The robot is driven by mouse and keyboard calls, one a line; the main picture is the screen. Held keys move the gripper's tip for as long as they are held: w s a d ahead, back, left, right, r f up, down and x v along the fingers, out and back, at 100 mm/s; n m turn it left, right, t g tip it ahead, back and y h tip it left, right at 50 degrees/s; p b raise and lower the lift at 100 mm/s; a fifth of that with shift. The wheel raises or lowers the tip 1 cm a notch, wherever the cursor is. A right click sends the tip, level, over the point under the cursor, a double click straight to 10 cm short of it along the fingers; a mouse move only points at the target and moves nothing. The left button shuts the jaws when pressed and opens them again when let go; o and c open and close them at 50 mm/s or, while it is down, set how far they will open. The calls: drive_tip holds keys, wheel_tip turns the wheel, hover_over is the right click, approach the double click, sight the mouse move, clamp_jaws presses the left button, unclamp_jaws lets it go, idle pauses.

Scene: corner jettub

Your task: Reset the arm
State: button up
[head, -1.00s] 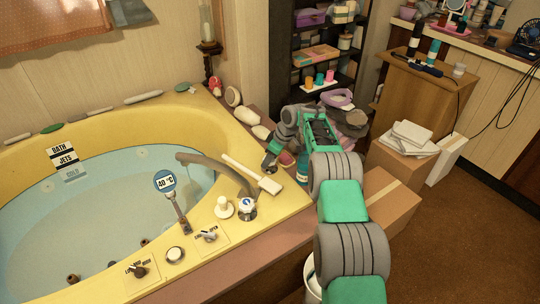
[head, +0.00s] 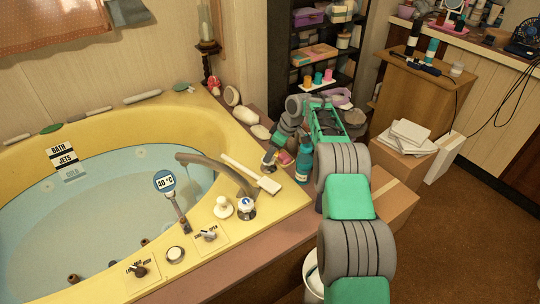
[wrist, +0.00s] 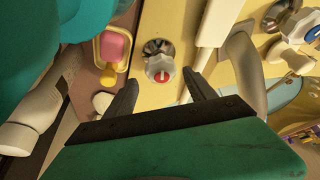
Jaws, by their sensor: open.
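My gripper (head: 272,156) is small in the head view, at the tub's right-hand rim, pointing down beside the faucet. In the wrist view, my gripper (wrist: 160,78) shows two dark fingers spread apart with nothing held between them. A tap knob with a red mark (wrist: 162,70) lies beyond the fingertips, between them in the picture. I cannot tell the exact gap to it. My arm is bent and reaches across the right side of the tub ledge.
A teal bottle (head: 304,162) stands close beside my arm. A white-handled brush (head: 250,174) and the curved spout (head: 222,168) lie near the gripper. A pink soap in a dish (wrist: 115,46) is left of the knob. A cardboard box (head: 392,202) stands at right; the carpet beyond is open.

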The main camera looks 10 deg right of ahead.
drive_tip(key=v, duration=0.3)
drive_tip(key=shift+r, duration=0.1)
drive_tip(key=s+a+r+m+h+p, duration=0.15)
drive_tip(key=s+r+p, duration=0.3)
drive_tip(key=r, duration=0.45)
drive_tip(key=s+a+r+m+p, duration=0.15)
drive_tip(key=s+r+p, duration=0.3)
drive_tip(key=r, duration=0.45)
drive_tip(key=s+a+r+m+p, duration=0.1)
drive_tip(key=s+r+m+p, duration=0.1)
drive_tip(key=s+r+p, duration=0.5)
drive_tip(key=s+d+r+m+h+p, duration=0.1)
drive_tip(key=s+r+m+p, duration=0.1)
drive_tip(key=s, duration=1)
drive_tip(key=s+d+r+m+h+p, duration=0.1)
drive_tip(key=s+r+m+p, duration=0.2)
drive_tip(key=s, duration=0.9)
wheel_tip(320, 180, up, 4)
drive_tip(key=shift+r+m+p, duration=0.25)
drive_tip(key=shift+m+p, duration=0.05)
drive_tip(key=shift+p, duration=0.7)
idle(1.5)
